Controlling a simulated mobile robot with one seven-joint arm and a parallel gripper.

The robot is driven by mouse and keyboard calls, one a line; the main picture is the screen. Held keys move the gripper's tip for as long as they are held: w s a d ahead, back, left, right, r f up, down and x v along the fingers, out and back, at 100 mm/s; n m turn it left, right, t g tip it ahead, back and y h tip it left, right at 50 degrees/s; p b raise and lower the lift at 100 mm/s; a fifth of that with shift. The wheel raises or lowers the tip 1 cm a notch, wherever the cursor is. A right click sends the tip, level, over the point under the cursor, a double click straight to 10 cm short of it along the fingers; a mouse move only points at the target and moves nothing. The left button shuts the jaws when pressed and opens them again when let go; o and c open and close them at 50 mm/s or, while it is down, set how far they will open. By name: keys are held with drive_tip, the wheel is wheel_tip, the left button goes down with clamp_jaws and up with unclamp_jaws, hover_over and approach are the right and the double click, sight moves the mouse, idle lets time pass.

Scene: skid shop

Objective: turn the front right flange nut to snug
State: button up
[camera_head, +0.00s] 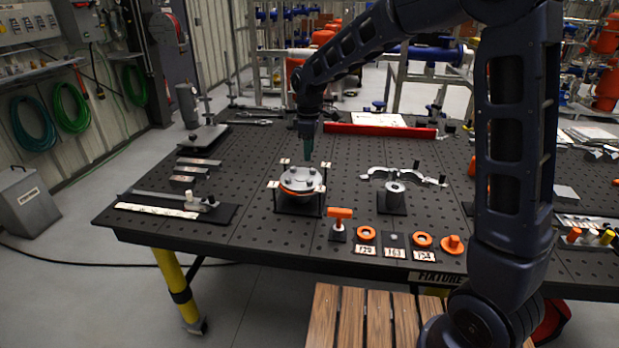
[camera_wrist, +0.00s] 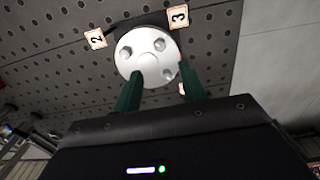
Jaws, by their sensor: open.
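The flange (camera_head: 300,180) is a round pale metal disc over an orange ring, on a dark stand on the table. Several nuts sit on its top face; the front right flange nut (camera_head: 314,183) is small in the head view. My gripper (camera_head: 307,155) hangs with green fingers pointing down, above the back of the flange. In the wrist view my gripper (camera_wrist: 162,82) is open, its two fingers apart over one edge of the flange (camera_wrist: 148,62). Nothing is held between them. I cannot tell how far each nut is turned down.
Number cards (camera_wrist: 95,38) stand around the flange. An orange-handled tool (camera_head: 340,214) and orange rings (camera_head: 366,233) are at the front right of it. A red bar (camera_head: 380,130) lies behind.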

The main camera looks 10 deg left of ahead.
sight(309, 180)
wheel_tip(309, 180, down, 10)
drive_tip(key=shift+f, duration=0.25)
idle(0.3)
clamp_jaws()
